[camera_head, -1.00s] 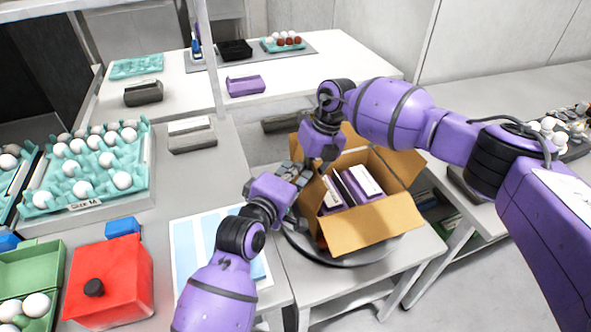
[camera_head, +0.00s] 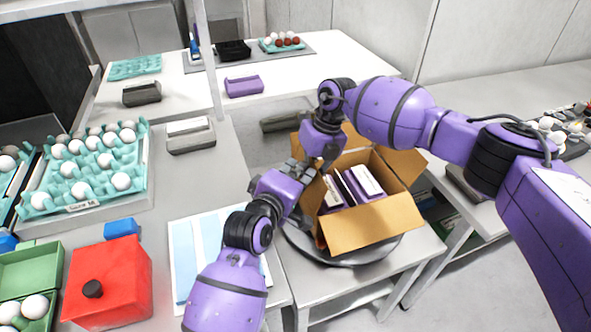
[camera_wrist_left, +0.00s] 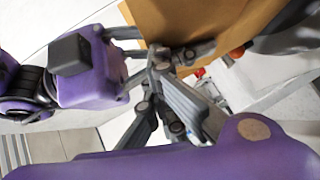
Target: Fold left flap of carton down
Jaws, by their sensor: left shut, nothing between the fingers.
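The open brown carton (camera_head: 372,226) stands on a round dark turntable and holds purple egg boxes (camera_head: 366,182) with white labels. Its left flap is mostly hidden behind my grippers. My left gripper (camera_head: 309,172) is shut and empty at the carton's left side, near the upper left edge. My right gripper (camera_head: 303,168) reaches down over the same side, close against the left one; its fingers are largely hidden. In the left wrist view, brown cardboard (camera_wrist_left: 188,20) shows at the top, with the grippers' dark finger links crossing close together below it.
The right flap (camera_head: 402,163) stands out to the right and the back flap (camera_head: 355,139) is partly behind my right arm. A red box (camera_head: 108,285), a blue-striped sheet (camera_head: 186,262) and a teal egg tray (camera_head: 146,165) are on the left table.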

